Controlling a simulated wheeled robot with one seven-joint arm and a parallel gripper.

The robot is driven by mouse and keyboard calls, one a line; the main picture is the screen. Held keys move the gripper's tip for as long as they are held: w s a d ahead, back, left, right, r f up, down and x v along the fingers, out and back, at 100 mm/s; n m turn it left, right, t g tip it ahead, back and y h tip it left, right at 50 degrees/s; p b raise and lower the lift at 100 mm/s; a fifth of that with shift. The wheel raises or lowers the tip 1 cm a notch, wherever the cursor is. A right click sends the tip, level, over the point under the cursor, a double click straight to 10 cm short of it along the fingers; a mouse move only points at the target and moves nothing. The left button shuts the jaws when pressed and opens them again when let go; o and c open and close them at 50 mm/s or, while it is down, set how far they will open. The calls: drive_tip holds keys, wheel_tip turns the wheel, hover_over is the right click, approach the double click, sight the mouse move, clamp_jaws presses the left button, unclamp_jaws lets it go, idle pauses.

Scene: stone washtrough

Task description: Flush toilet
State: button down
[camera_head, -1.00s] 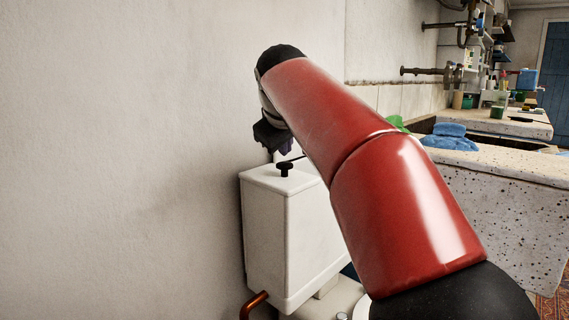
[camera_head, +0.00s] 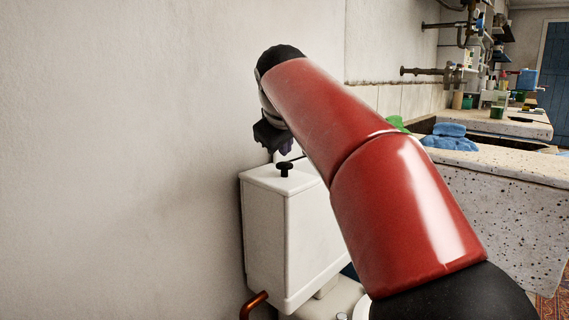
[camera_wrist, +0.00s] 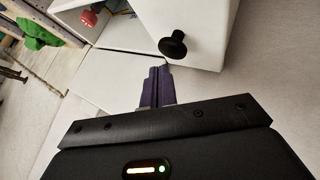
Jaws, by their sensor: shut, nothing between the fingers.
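The white toilet cistern (camera_head: 292,235) stands against the wall, with a black flush knob (camera_head: 284,169) on its lid. In the wrist view the knob (camera_wrist: 173,44) shows on the white cistern (camera_wrist: 203,22), ahead of and slightly right of the fingertips. My gripper (camera_wrist: 157,72) has its purple fingers shut with nothing between them. In the head view my gripper (camera_head: 278,143) is just above and behind the knob, partly hidden by my red arm. The fingers look apart from the knob. Most of the toilet bowl is hidden by my arm.
A copper pipe (camera_head: 253,305) runs low beside the cistern. The plain wall (camera_head: 120,160) is close on the left. A speckled stone trough (camera_head: 515,205) stands to the right, with a blue cloth (camera_head: 450,138) on its edge.

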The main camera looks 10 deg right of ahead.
drive_tip(key=shift+f, duration=0.1)
drive_tip(key=shift+f, duration=0.35)
drive_tip(key=shift+f+b, duration=0.8)
drive_tip(key=shift+f, duration=0.05)
idle(1.0)
drive_tip(key=shift+r, duration=0.1)
drive_tip(key=shift+r+p, duration=1.15)
drive_tip(key=shift+p, duration=0.15)
